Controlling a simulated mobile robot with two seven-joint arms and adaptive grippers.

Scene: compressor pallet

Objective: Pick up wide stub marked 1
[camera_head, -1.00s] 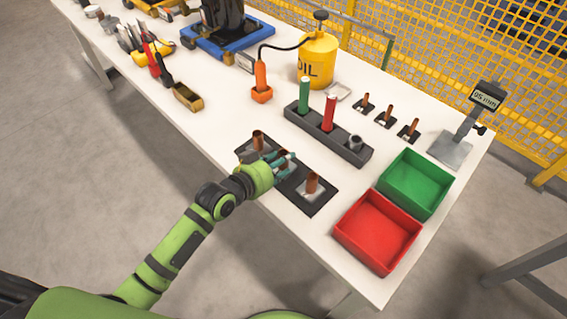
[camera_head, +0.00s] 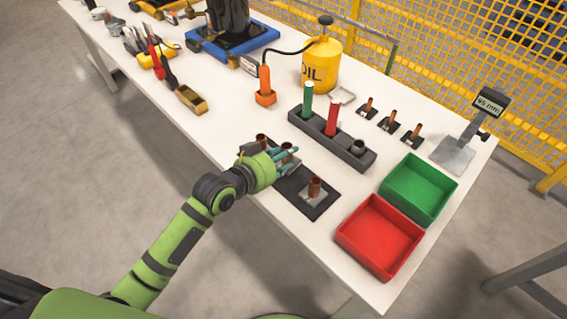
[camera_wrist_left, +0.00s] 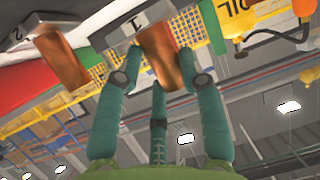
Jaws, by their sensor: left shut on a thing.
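The wide stub marked 1 (camera_head: 287,147) is a copper-coloured tube in the middle of a row of three on the dark plate (camera_head: 322,206). The left wrist view shows the stub (camera_wrist_left: 158,55) between the fingers, with a label "1" (camera_wrist_left: 138,20) close by. My left gripper (camera_head: 286,156) is shut on this stub. I cannot tell whether the stub's lower end is clear of the plate. Another wide stub (camera_head: 314,186) stands to the right, and one (camera_head: 262,139) is partly hidden behind my gripper. A stub by label "2" (camera_wrist_left: 62,58) shows in the wrist view. My right gripper is not in view.
A dark rack (camera_head: 345,150) with green and red pieces stands behind the stubs. Several narrow stubs (camera_head: 392,120) stand beyond it. A red bin (camera_head: 378,236) and a green bin (camera_head: 418,188) are at the right. An oil can (camera_head: 322,66) stands at the back.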

